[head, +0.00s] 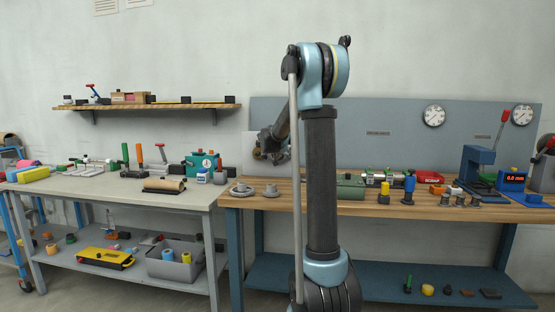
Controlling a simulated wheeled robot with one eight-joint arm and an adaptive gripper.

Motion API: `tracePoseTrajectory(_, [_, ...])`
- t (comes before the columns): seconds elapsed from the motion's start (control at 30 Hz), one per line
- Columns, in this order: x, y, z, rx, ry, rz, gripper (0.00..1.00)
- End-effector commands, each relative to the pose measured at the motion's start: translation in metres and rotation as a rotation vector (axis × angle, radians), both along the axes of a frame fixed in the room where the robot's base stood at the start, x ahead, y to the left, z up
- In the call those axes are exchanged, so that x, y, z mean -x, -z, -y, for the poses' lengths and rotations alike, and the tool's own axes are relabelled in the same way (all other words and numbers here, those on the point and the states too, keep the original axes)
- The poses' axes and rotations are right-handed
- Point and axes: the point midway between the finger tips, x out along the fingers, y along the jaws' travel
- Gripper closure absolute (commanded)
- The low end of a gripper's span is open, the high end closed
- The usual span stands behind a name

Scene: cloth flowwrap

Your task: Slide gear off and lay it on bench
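My gripper (268,150) is at the end of my raised arm, left of the arm's dark column and above the wooden bench (420,209). It is small and partly behind my own arm links, so I cannot tell whether it is open or shut, or whether it holds anything. I cannot make out a gear for certain. Several small dark round pieces on low stands (460,201) are on the right part of the wooden bench, too small to identify. My gripper is well to the left of them.
A grey table (120,198) with tools is at left. My arm hides the middle of the bench.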

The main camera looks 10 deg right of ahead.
Motion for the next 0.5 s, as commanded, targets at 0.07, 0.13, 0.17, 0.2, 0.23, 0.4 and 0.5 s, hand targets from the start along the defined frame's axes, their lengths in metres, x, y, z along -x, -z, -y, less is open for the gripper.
tracePoseTrajectory(0.07, [0.0000, 0.0000, 0.0000, 0.000, 0.000, 0.000, 0.13])
tracePoseTrajectory(0.13, [0.0001, 0.0000, -0.0001, 0.000, 0.000, 0.000, 0.13])
tracePoseTrajectory(0.17, [0.0001, 0.0000, -0.0001, 0.000, 0.000, 0.000, 0.13])
tracePoseTrajectory(0.2, [0.0000, -0.0001, -0.0001, 0.000, 0.000, 0.000, 0.18])
tracePoseTrajectory(0.23, [0.0000, -0.0001, -0.0001, 0.000, 0.000, 0.000, 0.25])
tracePoseTrajectory(0.4, [-0.0001, -0.0001, -0.0002, 0.000, 0.000, 0.000, 0.52])
tracePoseTrajectory(0.5, [-0.0003, -0.0003, -0.0002, 0.001, 0.000, 0.001, 0.52])
